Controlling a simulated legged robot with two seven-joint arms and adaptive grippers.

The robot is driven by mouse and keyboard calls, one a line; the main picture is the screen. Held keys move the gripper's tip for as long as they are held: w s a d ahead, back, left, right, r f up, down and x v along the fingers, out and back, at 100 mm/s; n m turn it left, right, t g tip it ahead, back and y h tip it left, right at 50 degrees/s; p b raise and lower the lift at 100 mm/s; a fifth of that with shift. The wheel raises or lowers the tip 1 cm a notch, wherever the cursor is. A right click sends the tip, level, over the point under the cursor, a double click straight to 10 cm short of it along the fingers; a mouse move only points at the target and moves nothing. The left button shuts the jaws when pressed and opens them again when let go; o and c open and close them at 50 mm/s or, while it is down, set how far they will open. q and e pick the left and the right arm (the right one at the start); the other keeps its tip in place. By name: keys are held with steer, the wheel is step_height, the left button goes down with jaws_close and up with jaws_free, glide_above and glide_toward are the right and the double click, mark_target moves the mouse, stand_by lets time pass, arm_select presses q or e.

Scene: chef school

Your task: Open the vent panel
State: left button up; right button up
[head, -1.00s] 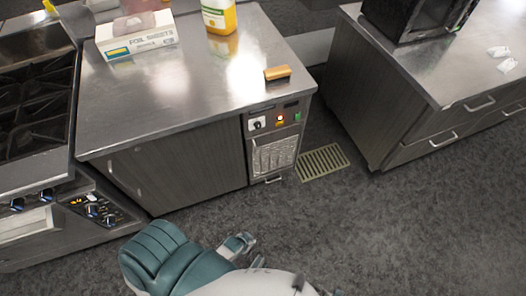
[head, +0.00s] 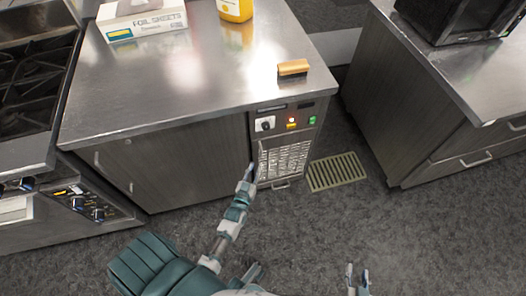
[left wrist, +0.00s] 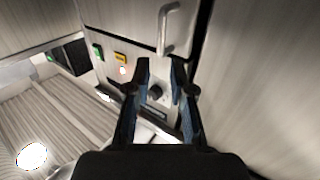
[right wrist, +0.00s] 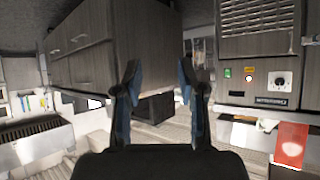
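The vent panel (head: 285,157) is a light perforated panel at the right end of the counter front, below a knob and small lights. It appears closed. In the right wrist view the slotted panel (right wrist: 262,38) appears upside down. In the left wrist view a metal handle (left wrist: 166,30) stands out from the panel's face, beyond my fingers. My left gripper (head: 248,172) reaches up to the panel's left edge; its fingers (left wrist: 161,75) are apart and empty. Contact cannot be told. My right gripper (head: 358,278) is open and empty, low and away from the panel.
The knob (head: 265,124) and lit buttons (head: 292,121) sit just above the panel. A floor grate (head: 336,172) lies to its right. A second counter (head: 440,110) stands further right. A wooden-backed block (head: 293,67) lies on the countertop.

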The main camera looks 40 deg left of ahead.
mark_target(261, 155)
arm_select(q)
steer(key=b+x, duration=0.1)
steer(key=x, duration=0.8)
steer(key=shift+a+f+b, duration=0.15)
steer(key=shift+f+b, duration=0.1)
steer(key=shift+b, duration=0.15)
steer(key=shift+w+r, duration=0.15)
steer(key=shift+w, duration=0.05)
arm_select(e)
steer(key=w+a+r+t+y, duration=0.1)
steer(key=w+a+r+t, duration=0.1)
steer(key=w+r+t, duration=0.1)
step_height(261, 155, up, 2)
steer(key=shift+w+t, duration=0.3)
steer(key=shift+t, duration=0.4)
arm_select(q)
jaws_close()
